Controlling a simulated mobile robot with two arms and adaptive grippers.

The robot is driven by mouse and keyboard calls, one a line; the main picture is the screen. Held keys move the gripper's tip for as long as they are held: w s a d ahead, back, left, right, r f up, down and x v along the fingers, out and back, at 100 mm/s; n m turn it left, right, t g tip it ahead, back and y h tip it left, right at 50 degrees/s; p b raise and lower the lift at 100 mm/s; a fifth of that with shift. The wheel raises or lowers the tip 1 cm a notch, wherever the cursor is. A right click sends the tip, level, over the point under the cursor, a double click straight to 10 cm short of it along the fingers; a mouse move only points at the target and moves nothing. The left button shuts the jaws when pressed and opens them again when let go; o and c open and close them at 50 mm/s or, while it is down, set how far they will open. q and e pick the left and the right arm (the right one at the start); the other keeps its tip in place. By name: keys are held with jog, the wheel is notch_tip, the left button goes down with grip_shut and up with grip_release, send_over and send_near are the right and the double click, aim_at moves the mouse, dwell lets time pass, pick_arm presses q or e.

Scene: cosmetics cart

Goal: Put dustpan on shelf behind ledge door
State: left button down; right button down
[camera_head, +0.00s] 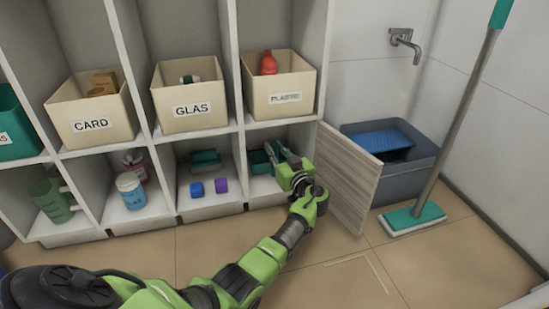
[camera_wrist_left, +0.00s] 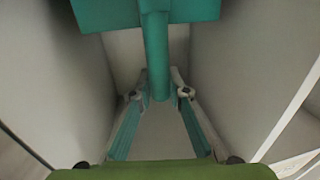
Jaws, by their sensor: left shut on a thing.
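My left gripper (camera_head: 284,166) reaches into the lower right compartment of the shelf (camera_head: 265,187). It is shut on the handle of the teal dustpan (camera_head: 260,160), which is partly hidden by the gripper in the head view. In the left wrist view, the dustpan's flat part (camera_wrist_left: 150,12) lies ahead, and its handle runs back between the fingertips (camera_wrist_left: 160,95). Pale walls stand on both sides. I cannot tell if the dustpan touches the shelf floor. The wood-grain door (camera_head: 350,178) stands open to the right of this compartment. My right gripper is not in view.
A PLASTIC bin (camera_head: 283,97) sits above. A grey tub (camera_head: 415,165) and a mop (camera_head: 415,218) stand right of the door. The floor in front is clear.

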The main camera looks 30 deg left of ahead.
pick_arm(q)
jog(key=shift+f, duration=0.7)
jog(key=shift+r, duration=0.15)
jog(key=c, duration=1.9)
grip_release()
